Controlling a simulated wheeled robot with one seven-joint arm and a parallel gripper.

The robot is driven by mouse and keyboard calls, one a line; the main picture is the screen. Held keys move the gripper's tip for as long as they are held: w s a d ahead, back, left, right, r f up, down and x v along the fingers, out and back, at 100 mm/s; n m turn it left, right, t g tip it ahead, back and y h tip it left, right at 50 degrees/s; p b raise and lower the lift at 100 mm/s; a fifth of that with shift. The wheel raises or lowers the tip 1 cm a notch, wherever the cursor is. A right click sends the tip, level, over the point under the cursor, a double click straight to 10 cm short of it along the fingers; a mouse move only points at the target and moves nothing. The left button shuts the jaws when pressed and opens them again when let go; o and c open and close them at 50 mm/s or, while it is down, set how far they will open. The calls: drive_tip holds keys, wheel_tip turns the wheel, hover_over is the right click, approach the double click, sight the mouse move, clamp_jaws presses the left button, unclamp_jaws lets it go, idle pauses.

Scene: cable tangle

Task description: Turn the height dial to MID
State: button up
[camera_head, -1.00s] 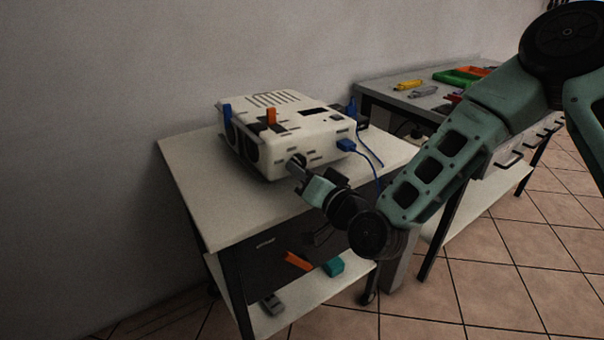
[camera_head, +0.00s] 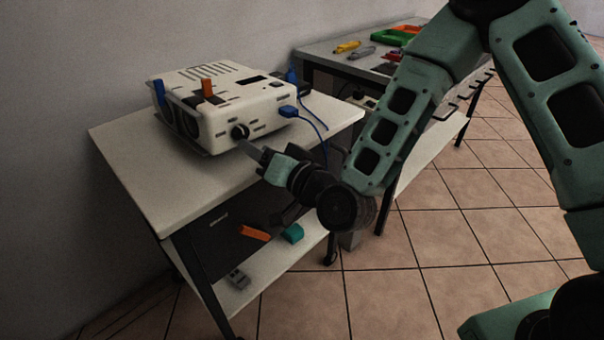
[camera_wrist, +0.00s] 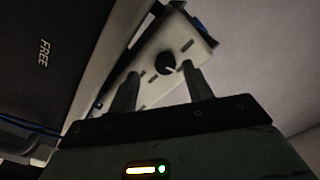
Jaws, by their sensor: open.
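The white projector-like box (camera_head: 215,100) stands on the white table (camera_head: 150,190). A round black dial (camera_head: 239,131) sits on its near face; it also shows in the wrist view (camera_wrist: 166,64), with a small light mark that is too small to read. My gripper (camera_head: 252,150) is in front of the dial, a little to its lower right. In the wrist view my gripper's fingers (camera_wrist: 160,88) are open and apart, with the dial beyond and between their tips. No gap between fingers and dial can be measured, but they do not appear to grip it.
A blue plug (camera_head: 288,111) and cable come from the box's right side. Loose items, including an orange piece (camera_head: 255,233), lie on the lower shelf. A second table (camera_head: 335,58) stands behind.

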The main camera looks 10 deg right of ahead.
drive_tip(key=p+v, duration=1.2)
drive_tip(key=v, duration=0.1)
drive_tip(key=shift+d+p, duration=0.2)
drive_tip(key=shift+p, duration=0.2)
drive_tip(key=shift+s, duration=0.1)
drive_tip(key=a+r+n+g+p, duration=0.1)
drive_tip(key=a+n+g+p, duration=0.1)
drive_tip(key=a+n+g, duration=0.55)
drive_tip(key=s+d+r+g+h+p, duration=0.1)
drive_tip(key=s+d+r+g+h, duration=0.2)
drive_tip(key=s+r, duration=0.5)
drive_tip(key=s+d+r+n+g+h+p, duration=0.1)
drive_tip(key=s+d+r+g+h, duration=0.3)
drive_tip(key=s+d+r+h, duration=0.2)
wheel_tip(320, 180, up, 4)
drive_tip(key=shift+s+d+f, duration=0.1)
drive_tip(key=shift+s+d, duration=1.05)
